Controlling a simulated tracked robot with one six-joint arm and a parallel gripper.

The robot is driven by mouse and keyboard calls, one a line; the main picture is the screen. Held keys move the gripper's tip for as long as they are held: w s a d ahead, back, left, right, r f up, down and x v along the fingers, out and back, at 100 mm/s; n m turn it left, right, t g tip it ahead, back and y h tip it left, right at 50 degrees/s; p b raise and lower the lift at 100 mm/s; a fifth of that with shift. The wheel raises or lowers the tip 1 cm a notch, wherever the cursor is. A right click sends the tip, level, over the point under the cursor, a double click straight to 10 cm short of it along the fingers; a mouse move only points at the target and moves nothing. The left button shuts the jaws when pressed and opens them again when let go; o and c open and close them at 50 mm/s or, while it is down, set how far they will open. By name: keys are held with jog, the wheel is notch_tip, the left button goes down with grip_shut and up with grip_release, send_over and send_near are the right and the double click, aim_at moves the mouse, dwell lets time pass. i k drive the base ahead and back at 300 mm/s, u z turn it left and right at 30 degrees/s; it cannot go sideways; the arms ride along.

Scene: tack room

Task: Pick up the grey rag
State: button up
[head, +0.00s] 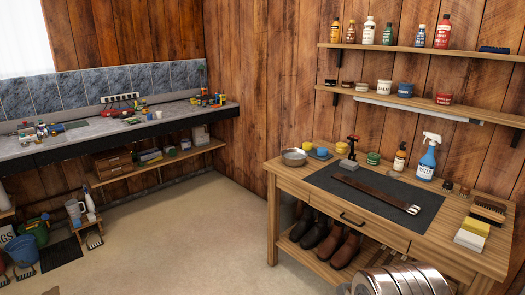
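I cannot make out a grey rag for certain in the head view. A flat dark grey-green patch (76,125) lies on the left counter; it is too small to tell whether it is cloth. A folded yellow and white stack (470,236) sits at the right end of the wooden workbench (290,178). A container (5,236) at the left edge is cut off by the frame, with letters ending in "GS" showing. My gripper is not in view.
The workbench holds a dark mat (335,200) with a strap on it, a metal bowl (294,157), a blue spray bottle (427,160) and a brush (488,209). Boots (327,242) stand below. Open floor (180,250) lies between bench and counter (100,130).

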aim_at(348, 164)
jog(key=u, duration=0.4)
jog(key=i, duration=0.75)
jog(key=u, duration=0.5)
jog(key=i, duration=1.45)
jog(key=z, duration=0.4)
jog(key=i, duration=0.75)
jog(key=z, duration=0.75)
jog(key=i, duration=0.7)
jog(key=z, duration=0.45)
